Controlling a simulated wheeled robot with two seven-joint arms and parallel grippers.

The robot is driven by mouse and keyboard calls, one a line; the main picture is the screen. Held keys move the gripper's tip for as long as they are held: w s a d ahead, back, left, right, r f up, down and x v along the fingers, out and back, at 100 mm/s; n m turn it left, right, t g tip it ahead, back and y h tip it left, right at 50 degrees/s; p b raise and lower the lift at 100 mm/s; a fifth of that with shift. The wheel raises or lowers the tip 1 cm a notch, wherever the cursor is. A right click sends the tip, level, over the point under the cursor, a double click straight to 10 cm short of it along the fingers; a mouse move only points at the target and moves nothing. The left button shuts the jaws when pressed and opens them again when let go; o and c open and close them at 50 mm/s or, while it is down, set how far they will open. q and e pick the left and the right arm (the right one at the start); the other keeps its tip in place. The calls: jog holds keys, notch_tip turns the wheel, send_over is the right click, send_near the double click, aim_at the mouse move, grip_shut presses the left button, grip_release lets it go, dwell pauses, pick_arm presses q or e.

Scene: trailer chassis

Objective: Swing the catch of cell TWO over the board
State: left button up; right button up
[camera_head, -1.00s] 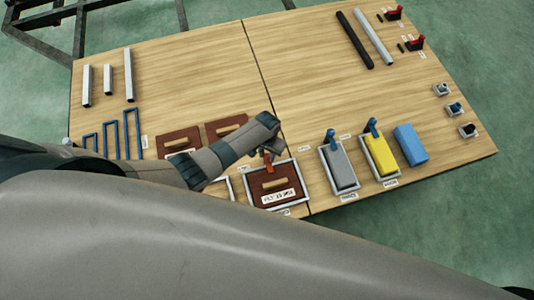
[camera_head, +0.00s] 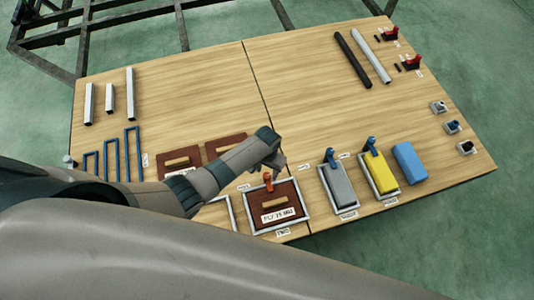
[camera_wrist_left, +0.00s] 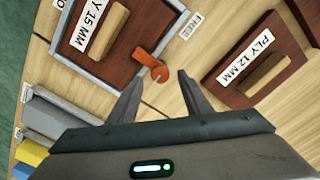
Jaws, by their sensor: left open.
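The orange catch (camera_head: 268,181) sits at the far edge of the grey frame of cell TWO (camera_head: 249,215). A brown board (camera_head: 290,194) marked PLY 15 MM, with a light wooden handle, lies in that frame. In the left wrist view the catch (camera_wrist_left: 151,66) lies across the frame's edge, and one end seems to reach the board's (camera_wrist_left: 128,45) margin. My left gripper (camera_head: 277,163) is just beyond the catch, open and empty. In the left wrist view its fingertips (camera_wrist_left: 157,77) stand apart near the catch's round end; contact is not visible. My right gripper is not in view.
The grey block (camera_head: 342,188) and yellow block (camera_head: 380,174) sit in frames with raised blue catches. A loose blue block (camera_head: 409,163) lies to their right. A PLY 12 MM board (camera_wrist_left: 262,60) lies on the gripper's other side. The table's middle is clear.

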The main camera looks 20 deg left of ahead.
aim_at(267, 176)
pick_arm(q)
notch_tip(267, 176, up, 15)
dwell(0.5)
jog(key=shift+s+f, duration=0.1)
jog(key=shift+f, duration=0.1)
dwell(0.4)
